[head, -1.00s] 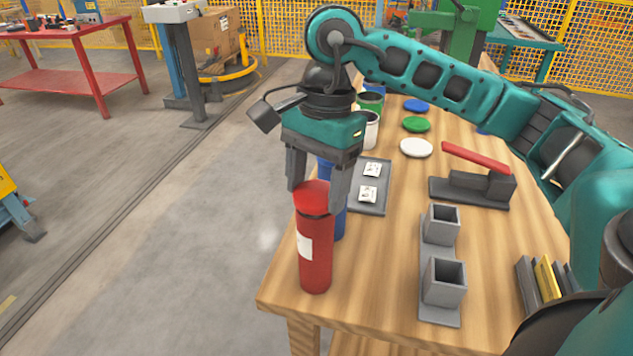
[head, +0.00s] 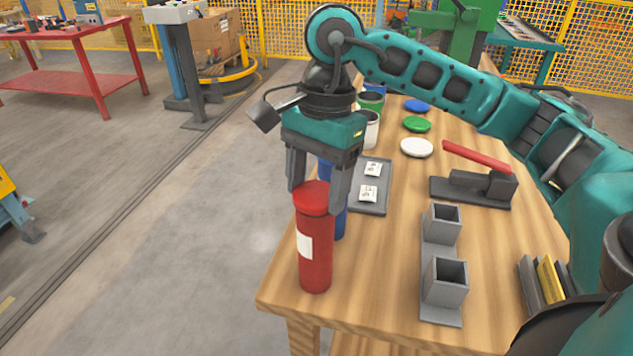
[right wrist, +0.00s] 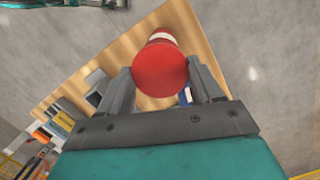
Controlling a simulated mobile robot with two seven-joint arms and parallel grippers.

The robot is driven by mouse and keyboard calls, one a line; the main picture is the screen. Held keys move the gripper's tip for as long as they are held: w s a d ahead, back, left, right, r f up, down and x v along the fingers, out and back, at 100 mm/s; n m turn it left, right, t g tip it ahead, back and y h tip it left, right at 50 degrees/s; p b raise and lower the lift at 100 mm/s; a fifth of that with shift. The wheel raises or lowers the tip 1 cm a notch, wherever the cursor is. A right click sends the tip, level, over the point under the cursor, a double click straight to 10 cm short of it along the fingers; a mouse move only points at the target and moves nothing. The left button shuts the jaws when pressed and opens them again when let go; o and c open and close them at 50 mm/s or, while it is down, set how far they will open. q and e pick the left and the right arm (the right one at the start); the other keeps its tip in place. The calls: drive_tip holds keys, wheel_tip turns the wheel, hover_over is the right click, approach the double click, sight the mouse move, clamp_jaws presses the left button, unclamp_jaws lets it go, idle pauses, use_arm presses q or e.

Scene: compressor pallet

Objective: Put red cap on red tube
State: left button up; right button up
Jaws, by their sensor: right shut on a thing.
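The red tube (head: 316,252) stands upright near the front left corner of the wooden table, with a white label on its side. The red cap (head: 313,197) sits on top of the tube, and I see no clear gap between them. My right gripper (head: 318,200) points down and is shut on the red cap, one finger on each side. In the right wrist view the cap (right wrist: 160,70) shows as a round red disc between the fingers, with part of the tube behind it. My left gripper is not in view.
A blue tube (head: 340,222) stands just behind the red one. White (head: 416,147), green (head: 417,124) and blue (head: 416,105) caps lie farther back. A grey holder with two square sockets (head: 441,270) and a red-handled device (head: 475,180) stand to the right.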

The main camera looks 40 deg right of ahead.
drive_tip(key=shift+f+b, duration=0.2)
drive_tip(key=shift+b, duration=0.15)
idle(0.4)
idle(0.3)
drive_tip(key=o, duration=1.1)
drive_tip(key=shift+o, duration=0.4)
drive_tip(key=shift+r, duration=0.1)
drive_tip(key=shift+r+p, duration=0.55)
drive_tip(key=shift+r, duration=0.15)
drive_tip(key=shift+r+p, duration=1.8)
drive_tip(key=shift+r, duration=0.95)
drive_tip(key=shift+s, duration=0.1)
